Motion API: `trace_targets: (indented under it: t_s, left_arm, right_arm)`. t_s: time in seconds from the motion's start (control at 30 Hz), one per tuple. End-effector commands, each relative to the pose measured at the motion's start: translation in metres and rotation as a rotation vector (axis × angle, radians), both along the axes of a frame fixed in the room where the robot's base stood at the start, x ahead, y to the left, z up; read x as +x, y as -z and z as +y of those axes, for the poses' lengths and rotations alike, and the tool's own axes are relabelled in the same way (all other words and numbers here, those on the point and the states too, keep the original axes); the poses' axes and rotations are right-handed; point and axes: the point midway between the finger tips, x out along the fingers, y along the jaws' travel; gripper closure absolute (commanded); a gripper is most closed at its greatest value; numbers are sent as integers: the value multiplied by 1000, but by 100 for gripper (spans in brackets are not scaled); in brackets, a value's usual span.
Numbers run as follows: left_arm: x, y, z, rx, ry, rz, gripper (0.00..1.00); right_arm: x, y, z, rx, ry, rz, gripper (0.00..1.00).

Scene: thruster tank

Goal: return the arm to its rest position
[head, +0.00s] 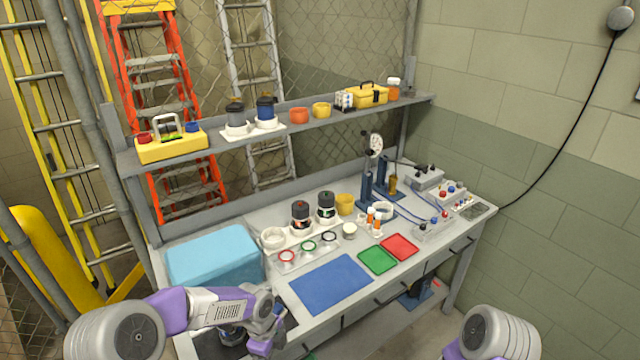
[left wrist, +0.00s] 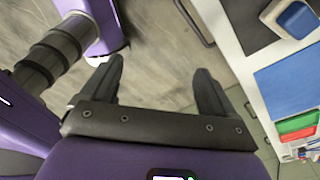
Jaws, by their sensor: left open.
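My left arm (head: 215,306) reaches in from the lower left over the front left of the workbench (head: 263,226). Its gripper (head: 268,330) is at the bench's front edge, partly hidden by its own links. In the left wrist view the gripper (left wrist: 160,82) has its two dark fingers wide apart, with only floor between them, and is empty. My right arm (head: 490,335) shows at the lower right; its gripper is out of the picture.
A blue mat (head: 330,284), green tray (head: 377,260) and red tray (head: 400,246) lie right of the left gripper. A light-blue box (head: 213,258) stands behind the arm. A white-and-blue part (left wrist: 292,18) sits on a dark mat. Floor in front is clear.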

Motion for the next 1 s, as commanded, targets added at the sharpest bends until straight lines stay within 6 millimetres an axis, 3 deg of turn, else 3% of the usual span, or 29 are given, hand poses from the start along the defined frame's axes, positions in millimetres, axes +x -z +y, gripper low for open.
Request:
trace_targets:
  t_s: [0.03,0.27,0.37,0.5,0.6,0.8,1.0]
  left_arm:
    - [-8,16,-4,-24,-65,23,12]
    - [-50,80,-26,-142,-491,138,12]
    - [-77,115,-35,-187,-777,223,12]
    - [-125,163,-40,-209,-1289,358,12]
    - [-153,185,-35,-197,-1613,419,12]
    - [-186,206,-23,-162,-1999,459,12]
    - [-190,208,-20,-156,-2073,458,12]
  right_arm:
    - [1,4,0,0,1,-2,0]
    - [0,14,0,0,-1,0,0]
    - [0,21,0,0,0,0,0]
    - [1,32,0,0,0,-1,0]
    - [1,38,0,0,0,-1,0]
    - [0,43,0,0,0,0,0]
    - [0,43,0,0,0,0,0]
